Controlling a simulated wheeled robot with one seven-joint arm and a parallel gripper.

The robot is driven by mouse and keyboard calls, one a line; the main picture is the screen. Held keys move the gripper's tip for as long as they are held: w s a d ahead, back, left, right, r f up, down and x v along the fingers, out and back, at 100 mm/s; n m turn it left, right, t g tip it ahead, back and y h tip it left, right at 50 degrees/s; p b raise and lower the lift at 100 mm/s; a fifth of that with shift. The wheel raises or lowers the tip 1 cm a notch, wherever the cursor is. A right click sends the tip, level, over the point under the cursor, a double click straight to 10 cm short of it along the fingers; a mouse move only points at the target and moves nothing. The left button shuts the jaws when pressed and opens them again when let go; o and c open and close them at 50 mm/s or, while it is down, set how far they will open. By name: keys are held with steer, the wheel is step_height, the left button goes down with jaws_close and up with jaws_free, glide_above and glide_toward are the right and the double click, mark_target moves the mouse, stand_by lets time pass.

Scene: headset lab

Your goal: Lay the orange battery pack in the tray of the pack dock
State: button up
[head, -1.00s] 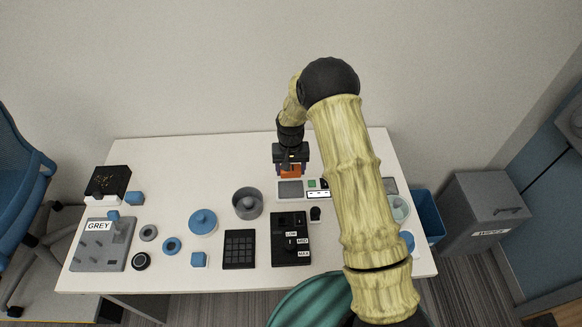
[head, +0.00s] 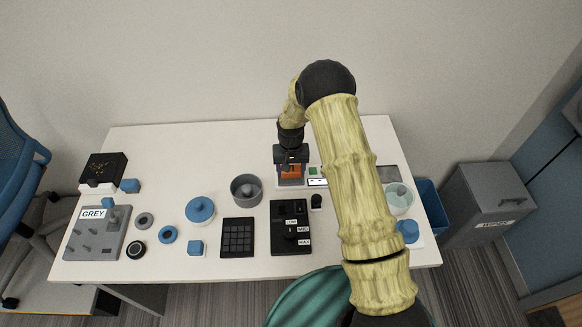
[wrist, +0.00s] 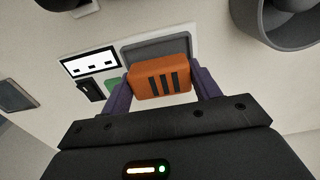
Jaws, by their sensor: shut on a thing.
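My gripper (head: 291,170) is shut on the orange battery pack (head: 291,172), which also shows in the wrist view (wrist: 160,78) with dark stripes, between the two purple fingers. The pack dock (head: 317,183) is a white unit with a display strip and a green patch, on the table near the back. Its grey tray (wrist: 157,47) shows in the wrist view just beyond the pack, which overlaps the tray's near edge in the picture. In the head view the pack covers part of the tray. I cannot tell whether the pack touches it.
A round grey bowl-like part (head: 246,190) stands left of the dock. A black panel with LOW, MED and MAX labels (head: 290,228) and a black keypad (head: 238,238) lie in front. My arm hides part of the table's right side.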

steer(key=shift+f, duration=0.35)
steer(key=o, duration=1.2)
steer(key=shift+c, duration=0.2)
steer(key=shift+r, duration=0.1)
step_height(320, 180, up, 17)
steer(key=b, duration=0.3)
steer(key=shift+r, duration=0.15)
steer(key=s+d+r+t, duration=0.1)
steer(key=s+d, duration=0.5)
steer(key=s, duration=0.6)
steer(key=s+d+r+t, duration=0.1)
steer(key=s+d+r, duration=0.2)
steer(key=s, duration=0.9)
steer(key=d, duration=0.2)
steer(key=shift+d+r+t, duration=0.15)
steer(key=shift+d+t, duration=0.15)
steer(key=shift+d, duration=0.1)
